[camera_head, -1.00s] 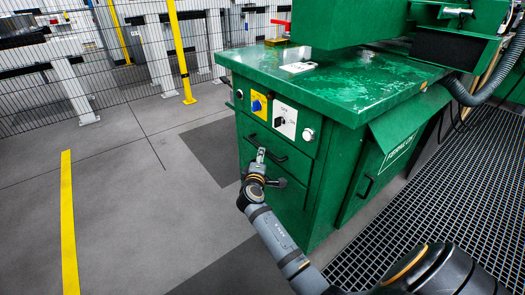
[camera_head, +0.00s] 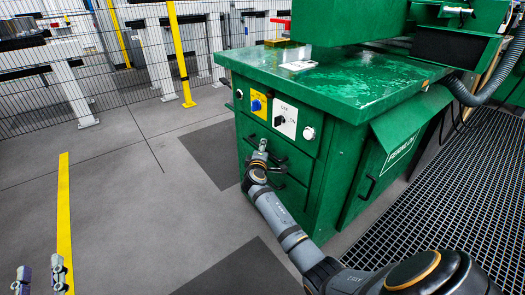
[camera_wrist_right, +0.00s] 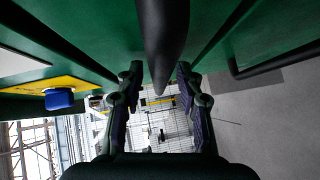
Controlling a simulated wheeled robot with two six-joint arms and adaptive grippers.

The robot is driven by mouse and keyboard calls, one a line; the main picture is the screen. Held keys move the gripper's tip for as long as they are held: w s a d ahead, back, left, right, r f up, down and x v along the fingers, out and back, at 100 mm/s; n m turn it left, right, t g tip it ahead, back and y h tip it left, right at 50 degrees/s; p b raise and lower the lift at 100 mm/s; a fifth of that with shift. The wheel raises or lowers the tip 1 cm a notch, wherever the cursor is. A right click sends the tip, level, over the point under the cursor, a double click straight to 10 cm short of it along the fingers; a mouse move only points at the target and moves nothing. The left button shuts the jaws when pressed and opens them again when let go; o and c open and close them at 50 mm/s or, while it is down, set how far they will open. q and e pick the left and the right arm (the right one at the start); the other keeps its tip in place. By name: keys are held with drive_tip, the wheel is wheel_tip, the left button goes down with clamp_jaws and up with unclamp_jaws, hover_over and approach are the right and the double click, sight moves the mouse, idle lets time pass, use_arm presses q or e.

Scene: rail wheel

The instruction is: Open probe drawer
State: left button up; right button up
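The green cabinet (camera_head: 335,165) has drawers on its front, with no readable drawer label. In the right wrist view, a dark bar handle (camera_wrist_right: 163,40) of the upper drawer extends between the spread fingers of my right gripper (camera_wrist_right: 160,95). Gaps show between the handle and both fingers. In the head view my right gripper (camera_head: 260,150) is at the upper drawer front and partly covers its handle. The drawer looks closed. A second, lower handle (camera_wrist_right: 275,65) shows at right in the wrist view. My left gripper (camera_head: 38,280) is open and empty at the bottom left.
A blue knob (camera_head: 256,105) on a yellow plate and a black switch (camera_head: 280,121) on a white plate are above the drawers. A door with a handle (camera_head: 367,188) is to the right. Open grey floor (camera_head: 150,220) lies left; metal grating (camera_head: 440,200) lies right.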

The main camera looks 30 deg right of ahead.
drive_tip(key=shift+w+d, duration=0.1)
clamp_jaws()
idle(0.3)
